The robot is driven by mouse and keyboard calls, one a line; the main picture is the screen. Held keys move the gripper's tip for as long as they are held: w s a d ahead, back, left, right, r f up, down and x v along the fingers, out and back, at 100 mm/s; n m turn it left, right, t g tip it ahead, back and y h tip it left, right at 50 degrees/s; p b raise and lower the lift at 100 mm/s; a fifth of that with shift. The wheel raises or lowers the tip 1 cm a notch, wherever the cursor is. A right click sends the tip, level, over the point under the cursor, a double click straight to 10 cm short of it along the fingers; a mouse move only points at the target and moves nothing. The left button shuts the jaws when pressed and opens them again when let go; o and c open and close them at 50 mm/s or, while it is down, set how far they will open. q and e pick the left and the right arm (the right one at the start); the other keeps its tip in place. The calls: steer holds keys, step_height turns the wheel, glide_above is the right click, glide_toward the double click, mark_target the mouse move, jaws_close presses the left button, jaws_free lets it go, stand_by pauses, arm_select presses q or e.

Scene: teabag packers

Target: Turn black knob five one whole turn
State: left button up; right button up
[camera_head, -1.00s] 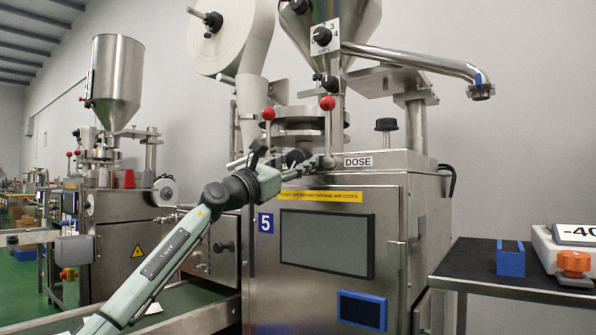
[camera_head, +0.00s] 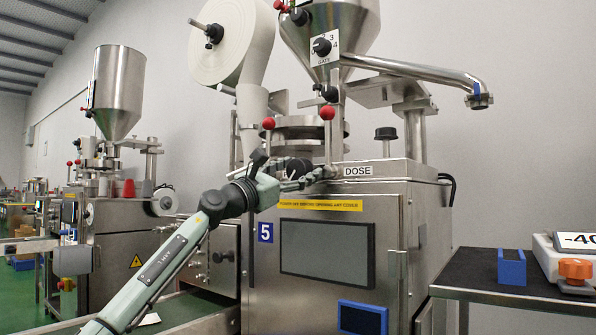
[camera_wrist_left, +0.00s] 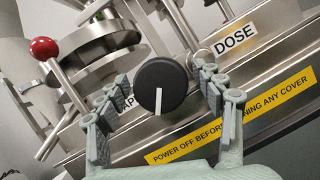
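Machine five (camera_head: 390,215) carries a blue "5" label, and its DOSE label (camera_head: 358,171) shows at the top front edge. In the left wrist view a round black knob (camera_wrist_left: 160,86) with a white pointer line sits left of the DOSE label. The line points down in that picture. My left gripper (camera_wrist_left: 160,80) is open, one finger on each side of the knob, with visible gaps. In the head view the gripper (camera_head: 312,178) is at the machine's top front edge and covers part of that area. My right gripper is not in view.
A yellow power-off warning strip (camera_head: 320,205) runs just below the gripper. Red ball levers (camera_head: 327,113) rise behind it. Another black knob on a numbered GATE dial (camera_head: 321,46) is higher up. A dark table (camera_head: 490,280) with a blue holder (camera_head: 511,267) stands at right.

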arm_select(q)
steer(key=shift+s+a+f, duration=0.15)
steer(key=shift+s+a, duration=0.1)
steer(key=shift+a, duration=0.2)
steer(key=v, duration=1.1)
steer(key=shift+d+f, duration=0.1)
steer(key=shift+d, duration=0.05)
